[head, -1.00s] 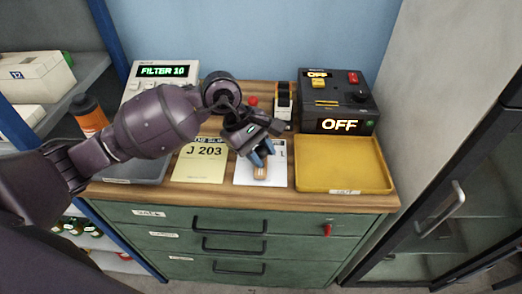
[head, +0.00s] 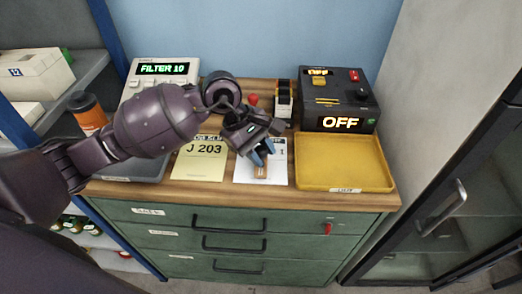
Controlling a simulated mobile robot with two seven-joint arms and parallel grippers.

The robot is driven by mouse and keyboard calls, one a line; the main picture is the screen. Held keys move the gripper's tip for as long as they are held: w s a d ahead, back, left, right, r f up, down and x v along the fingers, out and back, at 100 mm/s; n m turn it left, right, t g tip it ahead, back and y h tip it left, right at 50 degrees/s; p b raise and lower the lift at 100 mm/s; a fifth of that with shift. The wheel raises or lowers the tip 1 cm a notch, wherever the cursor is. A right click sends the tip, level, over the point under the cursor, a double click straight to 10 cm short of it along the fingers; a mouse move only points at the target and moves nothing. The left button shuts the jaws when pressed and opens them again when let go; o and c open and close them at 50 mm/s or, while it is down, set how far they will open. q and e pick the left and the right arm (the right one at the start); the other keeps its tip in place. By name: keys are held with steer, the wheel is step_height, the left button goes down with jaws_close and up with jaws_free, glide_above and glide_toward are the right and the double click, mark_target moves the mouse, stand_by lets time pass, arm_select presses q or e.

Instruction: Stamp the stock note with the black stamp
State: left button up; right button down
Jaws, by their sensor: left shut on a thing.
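The stock note appears to be the white sheet (head: 243,173) on the wooden bench top, between a yellow slip and a yellow tray. My left gripper (head: 263,153) is over this sheet, its blue fingertips pointing down. It is shut on a small brown block-like thing (head: 261,173), which seems to be the stamp. I see no black on it, and the gripper hides its upper part. The block is at the sheet, but I cannot tell whether it touches the paper. The gripper and block hide much of the sheet. My right gripper is not in view.
The yellow slip (head: 200,165) reads J 203. The yellow tray (head: 343,165) is empty. Behind stand a FILTER 10 display box (head: 160,70), a black box (head: 338,100) reading OFF, a small black-and-white holder (head: 283,105) and a red knob (head: 253,99).

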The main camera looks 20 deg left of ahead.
arm_select(q)
steer(key=shift+s+f, duration=0.1)
steer(key=shift+f, duration=0.15)
stand_by(1.2)
steer(key=shift+r+p, duration=1.15)
steer(key=shift+r, duration=2.55)
